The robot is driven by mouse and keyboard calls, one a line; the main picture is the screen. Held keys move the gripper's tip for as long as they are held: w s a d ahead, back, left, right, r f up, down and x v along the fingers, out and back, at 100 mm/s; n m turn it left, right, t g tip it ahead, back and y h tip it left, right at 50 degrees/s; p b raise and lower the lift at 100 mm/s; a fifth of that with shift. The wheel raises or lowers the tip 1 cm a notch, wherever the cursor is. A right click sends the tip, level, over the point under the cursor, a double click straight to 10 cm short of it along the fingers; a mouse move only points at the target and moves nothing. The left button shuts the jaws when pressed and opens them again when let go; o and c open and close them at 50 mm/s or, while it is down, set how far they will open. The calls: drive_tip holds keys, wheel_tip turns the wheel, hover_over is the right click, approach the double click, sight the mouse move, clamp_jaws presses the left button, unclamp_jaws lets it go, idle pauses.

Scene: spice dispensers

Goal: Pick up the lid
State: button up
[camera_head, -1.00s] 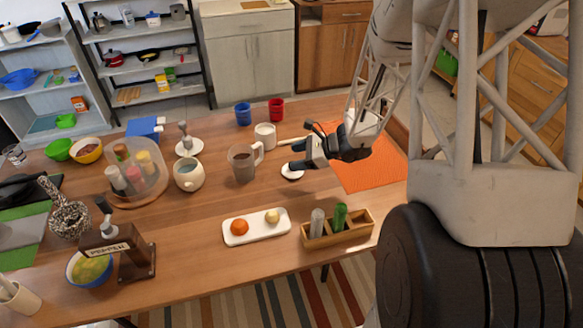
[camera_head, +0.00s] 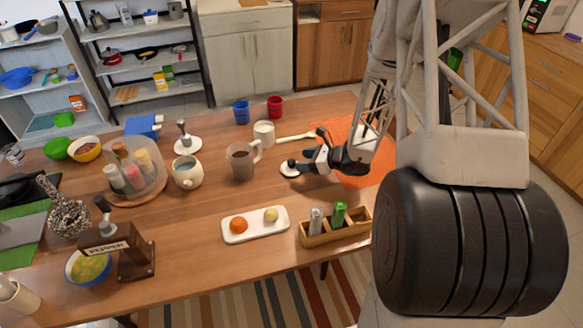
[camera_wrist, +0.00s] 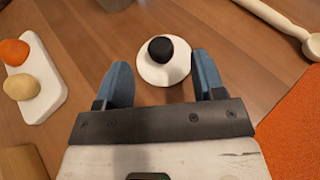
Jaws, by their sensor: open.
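The lid (camera_wrist: 163,66) is a round white disc with a black knob, lying flat on the wooden table. In the wrist view it sits between and just ahead of the two blue fingers of my gripper (camera_wrist: 163,78), which are open and apart from the knob. In the head view the lid (camera_head: 288,169) shows at the left of my gripper (camera_head: 305,163), near the table's middle. Part of it is hidden behind the fingers there.
A brown-filled mug (camera_head: 240,163) stands left of the lid. A white tray (camera_head: 256,234) with orange and yellow items lies in front, beside a wooden box (camera_head: 350,233).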

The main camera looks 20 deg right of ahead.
sight(292, 161)
drive_tip(key=shift+x, duration=1.05)
drive_tip(key=shift+x, duration=2.6)
drive_tip(key=shift+f, duration=0.1)
drive_tip(key=shift+s, duration=0.1)
drive_tip(key=c, duration=1)
